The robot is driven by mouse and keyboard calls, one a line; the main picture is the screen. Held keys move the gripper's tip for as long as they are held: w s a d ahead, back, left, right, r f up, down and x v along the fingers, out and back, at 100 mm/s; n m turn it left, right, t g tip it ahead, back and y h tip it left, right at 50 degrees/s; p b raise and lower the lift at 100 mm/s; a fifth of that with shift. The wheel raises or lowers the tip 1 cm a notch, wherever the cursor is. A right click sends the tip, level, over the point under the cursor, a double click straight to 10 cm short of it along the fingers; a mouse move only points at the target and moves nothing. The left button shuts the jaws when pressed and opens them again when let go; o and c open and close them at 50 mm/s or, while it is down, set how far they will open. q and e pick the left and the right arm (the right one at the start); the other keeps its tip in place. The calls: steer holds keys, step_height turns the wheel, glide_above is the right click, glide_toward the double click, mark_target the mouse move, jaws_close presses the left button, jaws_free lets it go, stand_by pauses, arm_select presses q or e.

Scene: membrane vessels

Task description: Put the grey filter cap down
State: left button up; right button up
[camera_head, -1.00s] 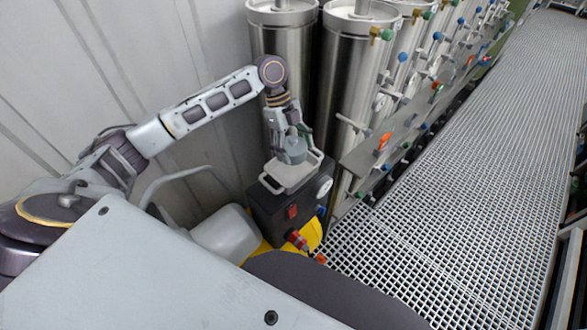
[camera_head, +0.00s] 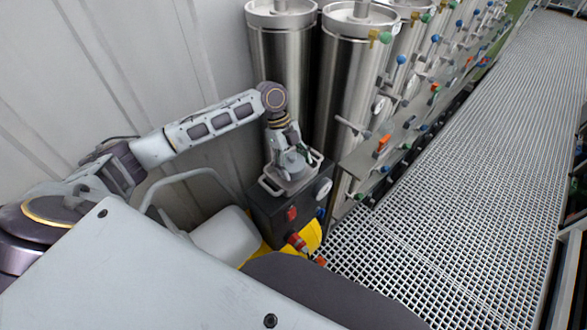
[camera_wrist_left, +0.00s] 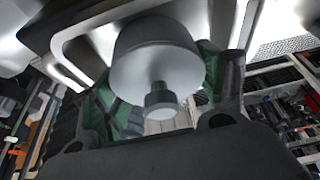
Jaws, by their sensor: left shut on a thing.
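The grey filter cap (camera_head: 292,161) is held in my left gripper (camera_head: 290,158), low over the top of a black box (camera_head: 270,210) with a light tray-like lid (camera_head: 271,184) and handles. In the left wrist view the cap (camera_wrist_left: 157,62) is a round grey disc with a short knob, between the green-padded fingers. My left gripper is shut on it. I cannot tell whether the cap's underside touches the lid. My right gripper is not in view.
Tall steel vessels (camera_head: 345,80) stand right behind the box. A panel with valves and coloured knobs (camera_head: 385,145) is to its right. A whitish container (camera_head: 226,238) and a yellow item (camera_head: 308,236) are close by. Grating floor (camera_head: 460,170) lies open at right.

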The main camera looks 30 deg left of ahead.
arm_select(q)
steer(key=shift+f, duration=1.2)
steer(key=o, duration=0.7)
steer(key=shift+f, duration=0.1)
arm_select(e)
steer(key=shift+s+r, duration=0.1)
